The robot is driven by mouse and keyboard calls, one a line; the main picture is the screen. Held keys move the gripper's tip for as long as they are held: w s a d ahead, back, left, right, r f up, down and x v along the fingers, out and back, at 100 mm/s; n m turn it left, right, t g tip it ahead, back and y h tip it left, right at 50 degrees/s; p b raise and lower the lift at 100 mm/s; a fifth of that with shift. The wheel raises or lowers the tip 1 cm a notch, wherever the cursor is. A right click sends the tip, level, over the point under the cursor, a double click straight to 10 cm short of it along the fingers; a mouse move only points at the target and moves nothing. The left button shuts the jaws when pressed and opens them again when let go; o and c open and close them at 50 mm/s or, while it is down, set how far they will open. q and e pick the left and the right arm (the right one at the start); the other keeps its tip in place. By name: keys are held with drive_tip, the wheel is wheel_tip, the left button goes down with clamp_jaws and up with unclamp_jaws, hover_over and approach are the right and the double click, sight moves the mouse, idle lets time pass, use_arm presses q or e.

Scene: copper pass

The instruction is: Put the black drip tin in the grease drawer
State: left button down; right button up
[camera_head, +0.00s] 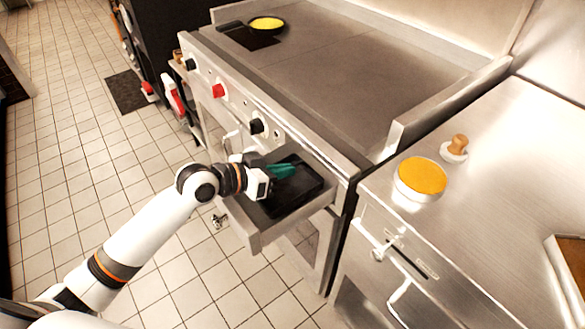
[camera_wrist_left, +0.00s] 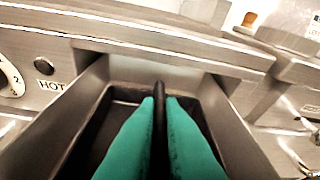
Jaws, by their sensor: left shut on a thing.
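The grease drawer (camera_head: 298,222) is pulled out from the front of the griddle range. The black drip tin (camera_head: 302,192) is inside the drawer's walls, a dark shallow tray. My left gripper (camera_head: 290,170) has teal fingers and reaches over the drawer from the left. In the left wrist view its fingers (camera_wrist_left: 161,100) are shut on a thin black edge of the tin (camera_wrist_left: 160,88). The drawer's side walls (camera_wrist_left: 240,135) stand on both sides of the fingers. I cannot tell whether the tin rests on the drawer floor. My right gripper is not in view.
The griddle top (camera_head: 330,55) holds a black pan with yellow food (camera_head: 267,23) at its far end. A steel counter (camera_head: 490,200) at right bears a round tub of yellow food (camera_head: 422,178) and a wooden-handled press (camera_head: 457,147). Tiled floor lies clear at left.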

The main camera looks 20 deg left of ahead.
sight(301, 163)
use_arm(q)
drive_tip(key=shift+w+d+r, duration=0.2)
drive_tip(key=shift+w+d, duration=0.95)
drive_tip(key=shift+w, duration=0.05)
drive_tip(key=shift+s+a+f, duration=0.1)
drive_tip(key=shift+f, duration=0.6)
drive_tip(key=shift+a, duration=0.1)
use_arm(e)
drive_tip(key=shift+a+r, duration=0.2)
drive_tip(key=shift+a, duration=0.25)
use_arm(q)
drive_tip(key=shift+s, duration=0.1)
drive_tip(key=shift+f, duration=0.1)
drive_tip(key=c, duration=2)
unclamp_jaws()
drive_tip(key=shift+f, duration=0.1)
drive_tip(key=o, duration=0.4)
drive_tip(key=shift+o, duration=0.2)
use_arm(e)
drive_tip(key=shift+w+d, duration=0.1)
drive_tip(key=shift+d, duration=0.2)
